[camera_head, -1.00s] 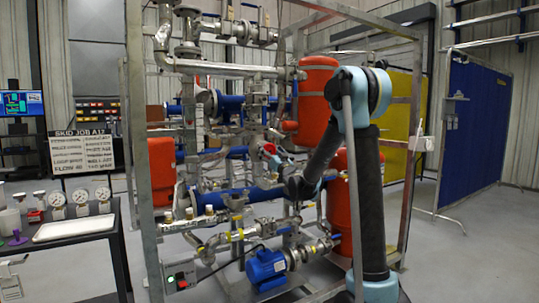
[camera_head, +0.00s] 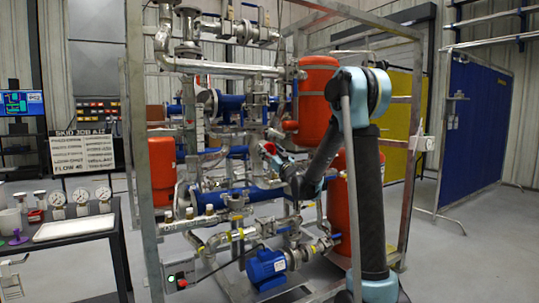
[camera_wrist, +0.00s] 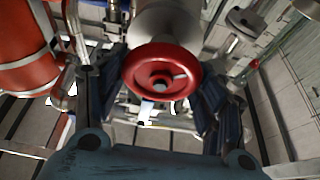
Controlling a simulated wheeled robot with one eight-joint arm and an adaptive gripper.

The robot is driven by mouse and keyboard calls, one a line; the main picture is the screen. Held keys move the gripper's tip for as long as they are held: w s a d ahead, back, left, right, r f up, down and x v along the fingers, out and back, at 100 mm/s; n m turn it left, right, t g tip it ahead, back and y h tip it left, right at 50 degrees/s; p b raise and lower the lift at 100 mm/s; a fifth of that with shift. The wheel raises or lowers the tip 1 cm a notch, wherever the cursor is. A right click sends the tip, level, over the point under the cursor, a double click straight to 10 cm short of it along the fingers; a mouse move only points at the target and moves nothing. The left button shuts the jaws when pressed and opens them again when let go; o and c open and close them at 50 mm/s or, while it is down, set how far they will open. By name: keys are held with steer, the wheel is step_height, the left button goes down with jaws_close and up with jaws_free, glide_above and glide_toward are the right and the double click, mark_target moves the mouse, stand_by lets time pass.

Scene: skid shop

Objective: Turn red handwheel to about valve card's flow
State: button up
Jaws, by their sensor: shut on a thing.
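The red handwheel (camera_wrist: 162,62) is a round wheel with a central hub. It sits between the two dark fingers of my gripper (camera_wrist: 162,80) in the wrist view, on the end of a pale metal valve body. My gripper is shut on its rim. In the head view the handwheel (camera_head: 269,148) is a small red patch in the middle of the pipe skid, partly hidden by my gripper (camera_head: 275,157). The card (camera_head: 83,152) is a sign headed SKID JOB at the left; its bottom line seems to read FLOW 40, and the other lines are too small to read.
A steel frame (camera_head: 146,180) surrounds pipes, red tanks (camera_head: 318,88) and a blue pump (camera_head: 267,268). Its posts and pipes stand close around my arm. A bench (camera_head: 115,235) with several gauges is at the left. Floor at the right (camera_head: 465,255) is clear.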

steer(key=o, duration=1.1)
steer(key=shift+c, duration=0.2)
steer(key=v, duration=1.2)
steer(key=shift+w+f, duration=0.1)
steer(key=shift+d, duration=0.1)
